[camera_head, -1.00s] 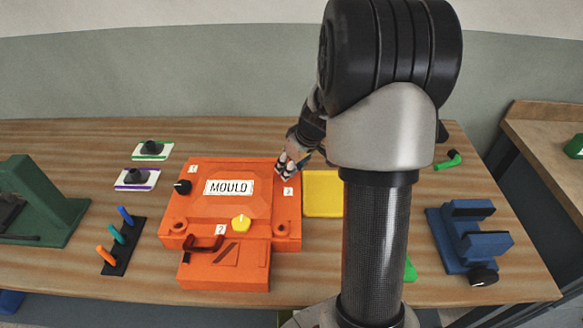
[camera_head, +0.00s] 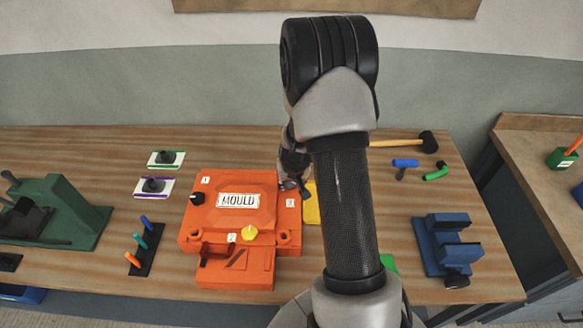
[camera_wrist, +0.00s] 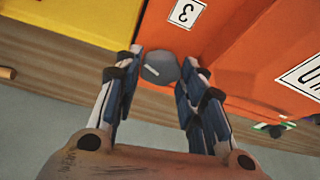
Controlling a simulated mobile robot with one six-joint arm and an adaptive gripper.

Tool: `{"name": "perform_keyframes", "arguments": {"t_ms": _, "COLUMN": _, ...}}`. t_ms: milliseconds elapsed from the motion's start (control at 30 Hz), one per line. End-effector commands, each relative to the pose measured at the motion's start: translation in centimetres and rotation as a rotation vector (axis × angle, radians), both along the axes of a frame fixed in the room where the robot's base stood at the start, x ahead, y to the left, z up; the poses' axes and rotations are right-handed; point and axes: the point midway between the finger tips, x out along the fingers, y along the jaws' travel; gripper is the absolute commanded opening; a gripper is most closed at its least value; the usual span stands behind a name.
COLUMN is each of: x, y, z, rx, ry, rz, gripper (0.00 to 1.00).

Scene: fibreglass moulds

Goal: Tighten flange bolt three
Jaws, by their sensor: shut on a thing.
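The orange mould (camera_head: 225,262) sits on the wooden bench with a white MOULD label. Flange bolt three has a dark grey round head (camera_wrist: 160,69) and stands beside the number 3 tag (camera_wrist: 187,12) on the flange. My gripper (camera_wrist: 163,62) is shut on this bolt head, with a blue-padded finger on each side of it. In the head view my gripper (camera_head: 291,187) is at the mould's far right corner, and the bolt there is mostly hidden by it.
A yellow plate (camera_head: 312,205) lies right of the mould, partly behind my arm. A blue vise (camera_head: 445,245) stands at right. A hammer (camera_head: 428,141) lies at the back. A rack of coloured tools (camera_head: 141,250) and a green machine (camera_head: 65,210) are at left.

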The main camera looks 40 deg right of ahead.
Motion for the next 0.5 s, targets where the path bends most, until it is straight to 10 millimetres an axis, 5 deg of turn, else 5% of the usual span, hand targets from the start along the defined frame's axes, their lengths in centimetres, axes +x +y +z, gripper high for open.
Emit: {"name": "perform_keyframes", "arguments": {"t_ms": 500, "x": 0.23, "y": 0.17, "z": 0.46, "rx": -0.002, "ry": -0.005, "rz": -0.159, "gripper": 0.13}}
